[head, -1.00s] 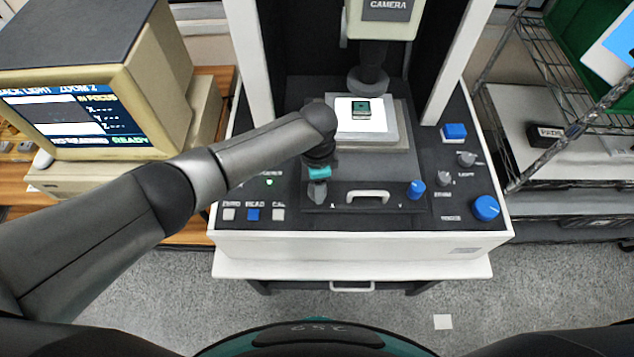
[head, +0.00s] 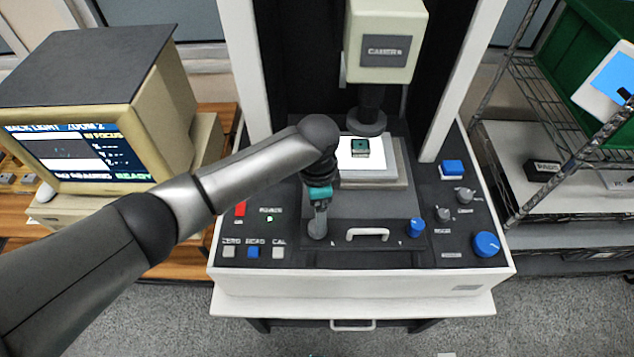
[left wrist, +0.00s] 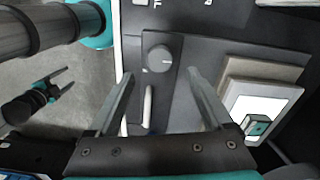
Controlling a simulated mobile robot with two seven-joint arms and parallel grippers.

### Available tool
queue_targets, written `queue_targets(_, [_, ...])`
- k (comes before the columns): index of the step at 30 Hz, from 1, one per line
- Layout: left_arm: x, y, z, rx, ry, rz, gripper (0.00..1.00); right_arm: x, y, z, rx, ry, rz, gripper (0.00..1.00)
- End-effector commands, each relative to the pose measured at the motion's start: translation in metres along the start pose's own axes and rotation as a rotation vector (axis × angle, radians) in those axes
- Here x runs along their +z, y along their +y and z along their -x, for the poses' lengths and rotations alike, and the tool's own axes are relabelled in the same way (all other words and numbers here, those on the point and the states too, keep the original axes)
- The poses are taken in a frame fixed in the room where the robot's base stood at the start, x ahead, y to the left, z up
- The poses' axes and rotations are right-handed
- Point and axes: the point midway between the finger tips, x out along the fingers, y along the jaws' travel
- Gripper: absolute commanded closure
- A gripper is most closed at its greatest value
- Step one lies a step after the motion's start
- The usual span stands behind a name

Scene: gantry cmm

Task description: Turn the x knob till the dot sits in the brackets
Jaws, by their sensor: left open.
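The x knob (left wrist: 159,59) is a grey round knob with a white line mark, on the dark panel in the left wrist view. My left gripper (left wrist: 160,75) is open, its fingers on either side of the knob in that picture; I cannot tell whether they touch it. My right gripper (left wrist: 60,82) shows open at the left wrist view's left.
A white handle (head: 367,233) and a blue knob (head: 415,228) sit right of my left gripper. A larger blue knob (head: 486,244) is farther right. Push buttons (head: 253,252) line the left front. The stage (head: 375,178) with a small green part is behind, under the camera head (head: 385,50).

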Motion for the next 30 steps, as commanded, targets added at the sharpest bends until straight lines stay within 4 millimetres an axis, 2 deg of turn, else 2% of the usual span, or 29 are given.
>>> queue_targets(1, [0.000,-0.001,0.012,-0.003,0.002,-0.001,0.16,0.000,0.000,0.001,0.000,0.000,0.000,0.31])
queue_targets(6, [-0.001,-0.001,0.049,-0.004,0.003,-0.001,0.16,0.000,0.000,0.000,0.000,0.000,0.000,0.31])
queue_targets(12, [0.000,0.000,0.078,-0.001,0.000,0.001,0.16,0.000,0.000,-0.001,0.000,0.000,0.000,0.31])
queue_targets(18, [0.000,0.000,0.087,0.000,-0.001,0.001,0.16,0.000,0.000,-0.001,0.000,0.000,0.000,0.31])
queue_targets(30, [0.000,0.000,0.087,0.000,-0.001,0.001,0.16,0.000,0.000,-0.001,0.000,0.000,0.000,0.31])
